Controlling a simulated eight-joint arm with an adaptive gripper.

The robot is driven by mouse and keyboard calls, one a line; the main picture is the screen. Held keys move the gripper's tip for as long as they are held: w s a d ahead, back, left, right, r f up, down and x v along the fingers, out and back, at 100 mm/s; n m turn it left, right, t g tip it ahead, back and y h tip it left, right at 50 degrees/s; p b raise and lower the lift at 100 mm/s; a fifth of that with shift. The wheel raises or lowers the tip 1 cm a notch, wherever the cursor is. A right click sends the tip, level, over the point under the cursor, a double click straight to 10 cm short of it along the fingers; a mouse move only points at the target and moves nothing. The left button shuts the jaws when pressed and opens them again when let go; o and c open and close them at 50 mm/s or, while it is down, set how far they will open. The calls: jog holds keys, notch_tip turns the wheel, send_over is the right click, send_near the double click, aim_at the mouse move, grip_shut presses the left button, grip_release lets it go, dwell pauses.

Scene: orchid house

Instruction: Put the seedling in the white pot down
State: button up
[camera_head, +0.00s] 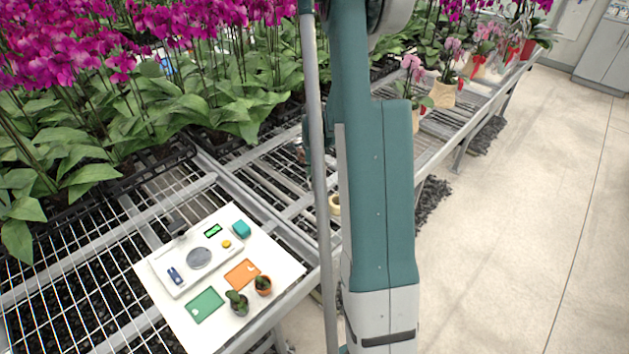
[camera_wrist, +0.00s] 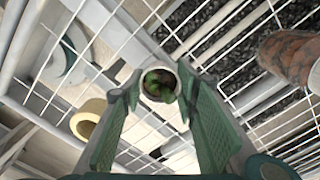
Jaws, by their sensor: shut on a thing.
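In the wrist view, my gripper (camera_wrist: 160,86) is shut on a small white pot (camera_wrist: 147,93), with its fingers on opposite sides. A green seedling (camera_wrist: 160,82) grows from the pot, seen from above. The wire bench (camera_wrist: 235,45) lies behind the pot; I cannot tell how high the pot is above it. In the head view, my arm hides most of the gripper and the white pot.
A cream tape roll (camera_wrist: 88,118) lies near the pot. A brown, rough object (camera_wrist: 290,58) stands right. A white board (camera_head: 167,306) carries a scale (camera_head: 172,283), green card (camera_head: 205,305), orange card (camera_head: 242,274) and two small potted plants (camera_head: 238,303). Orchids crowd behind.

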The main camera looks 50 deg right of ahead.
jog(key=shift+f, duration=0.2)
jog(key=o, duration=0.9)
jog(key=shift+r, duration=0.15)
notch_tip(320, 180, up, 12)
jog(key=shift+r+p, duration=0.1)
jog(key=shift+p, duration=0.95)
